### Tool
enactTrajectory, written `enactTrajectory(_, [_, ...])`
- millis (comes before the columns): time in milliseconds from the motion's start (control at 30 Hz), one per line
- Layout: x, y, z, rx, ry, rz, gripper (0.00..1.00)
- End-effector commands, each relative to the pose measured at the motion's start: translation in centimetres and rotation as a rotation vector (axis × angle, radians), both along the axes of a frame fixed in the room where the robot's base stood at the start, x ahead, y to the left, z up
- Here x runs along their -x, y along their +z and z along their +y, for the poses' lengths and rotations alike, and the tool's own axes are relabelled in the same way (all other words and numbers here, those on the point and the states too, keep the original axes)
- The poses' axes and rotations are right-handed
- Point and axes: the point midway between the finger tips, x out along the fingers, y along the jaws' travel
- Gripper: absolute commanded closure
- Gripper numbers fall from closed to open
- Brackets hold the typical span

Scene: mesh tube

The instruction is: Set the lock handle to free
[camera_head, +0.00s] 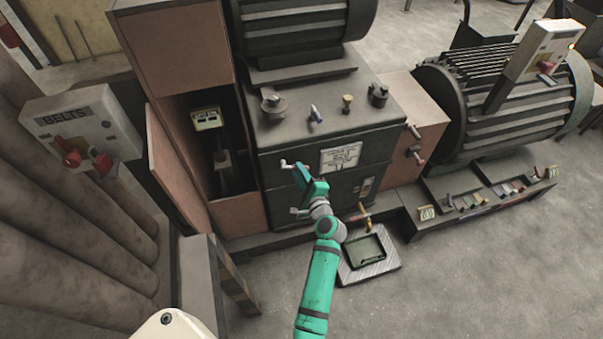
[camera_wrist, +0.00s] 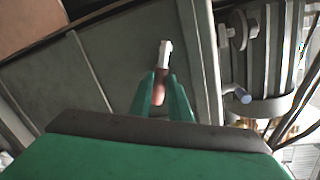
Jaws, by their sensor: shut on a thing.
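My gripper (camera_head: 299,171) is at the upper left of the dark machine's front panel. In the wrist view its two green fingers (camera_wrist: 163,96) are shut on a handle (camera_wrist: 159,88) with a reddish-brown grip and a pale metal end. The handle's pale end also shows in the head view (camera_head: 284,163), just left of the fingers. The fingers hide part of the grip. I cannot read any lock or free mark beside it.
A second pale handle (camera_head: 298,211) sits lower on the same panel. An open cabinet door (camera_head: 178,170) is at left. A square tray (camera_head: 366,250) lies on the floor beside my arm.

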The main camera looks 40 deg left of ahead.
Motion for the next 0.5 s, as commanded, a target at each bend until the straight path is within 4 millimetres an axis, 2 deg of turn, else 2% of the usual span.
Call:
enactTrajectory(167, [0.17,-0.25,0.05,0.003,0.003,0.003,1.0])
enactTrajectory(200, [0.16,-0.24,0.03,0.002,0.003,0.004,0.74])
enactTrajectory(233, [0.14,-0.22,0.03,0.002,0.002,0.003,0.67])
enactTrajectory(500, [0.02,-0.08,-0.05,0.0,0.0,0.002,0.64])
